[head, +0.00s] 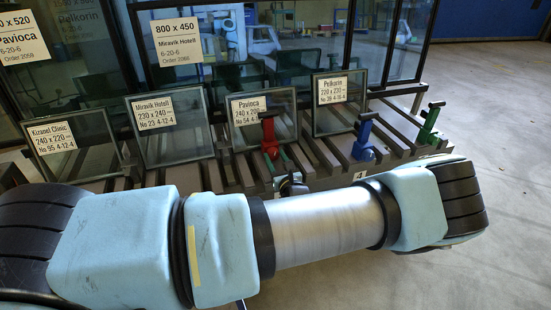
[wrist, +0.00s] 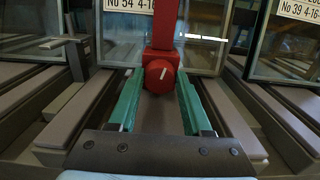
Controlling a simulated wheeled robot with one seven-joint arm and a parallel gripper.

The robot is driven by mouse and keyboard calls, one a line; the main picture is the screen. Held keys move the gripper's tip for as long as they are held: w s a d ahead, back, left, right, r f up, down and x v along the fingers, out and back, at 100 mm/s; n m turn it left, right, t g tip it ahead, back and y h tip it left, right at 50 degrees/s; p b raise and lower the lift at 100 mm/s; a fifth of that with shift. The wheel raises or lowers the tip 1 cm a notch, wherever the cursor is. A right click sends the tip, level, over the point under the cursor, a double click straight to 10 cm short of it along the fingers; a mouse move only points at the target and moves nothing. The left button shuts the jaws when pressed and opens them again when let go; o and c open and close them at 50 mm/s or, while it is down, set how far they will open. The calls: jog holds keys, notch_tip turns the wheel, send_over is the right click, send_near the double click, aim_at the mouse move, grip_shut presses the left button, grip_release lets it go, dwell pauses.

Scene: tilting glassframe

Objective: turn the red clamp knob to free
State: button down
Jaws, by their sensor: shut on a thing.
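The red post rises above the knob between the fingertips. In the head view my own arm crosses the foreground and the knob and fingers cannot be made out.
A blue clamp (head: 364,138) and a green clamp (head: 429,123) stand to the right on the rack (head: 330,177). Several small labelled panes lean behind, including one labelled Pelkorin (head: 340,103). Large glazed frames stand at the back. The floor at right is clear.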

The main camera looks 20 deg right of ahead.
jog(key=p, duration=0.1)
jog(key=n+p, duration=0.1)
jog(key=p, duration=0.1)
jog(key=shift+r+n, duration=0.3)
jog(key=shift+f+n+p, duration=0.1)
jog(key=shift+n+p, duration=0.4)
jog(key=shift+p, duration=0.45)
jog(key=shift+a+f+n, duration=0.1)
jog(key=shift+f+n, duration=0.15)
jog(key=shift+n, duration=0.05)
jog(key=shift+c, duration=1.7)
grip_release()
jog(key=shift+s, duration=0.1)
jog(key=s+a+p, duration=0.1)
jog(key=s+p, duration=0.2)
jog(key=s, duration=0.7)
jog(key=shift+s+a, duration=0.15)
jog(key=shift+s, duration=0.15)
